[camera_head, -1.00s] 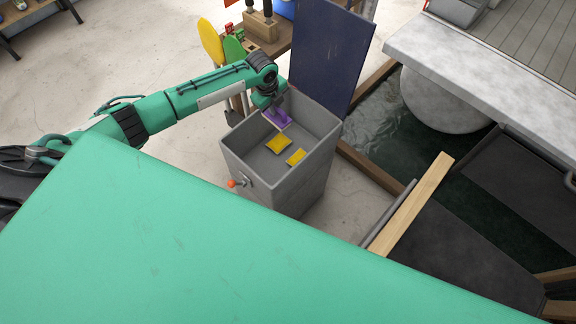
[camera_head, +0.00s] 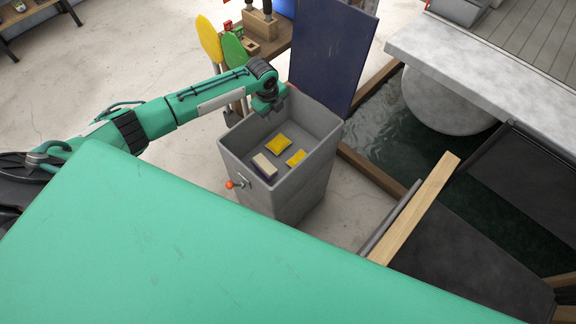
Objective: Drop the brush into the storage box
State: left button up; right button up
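The grey storage box (camera_head: 289,200) stands on the floor with its dark blue lid (camera_head: 331,60) raised behind it. The brush (camera_head: 265,167), with a pale bristle side up and a purple edge, lies on the floor of the box near its front left wall. Two yellow pieces (camera_head: 278,144) also lie in the box. My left gripper (camera_head: 270,106) is over the box's back left part, empty and apart from the brush. Its fingers are small here but look parted. My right gripper does not show.
A wooden bench with a tool block (camera_head: 262,24) and yellow and green paddle shapes (camera_head: 209,39) stand behind the box. Water (camera_head: 396,128) lies to the right, past a wooden edge.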

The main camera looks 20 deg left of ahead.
pick_arm(q)
notch_tip(320, 180, up, 14)
jog(key=s+a+b, duration=0.1)
jog(key=s, duration=0.1)
jog(key=shift+s+f, duration=0.25)
dwell(0.4)
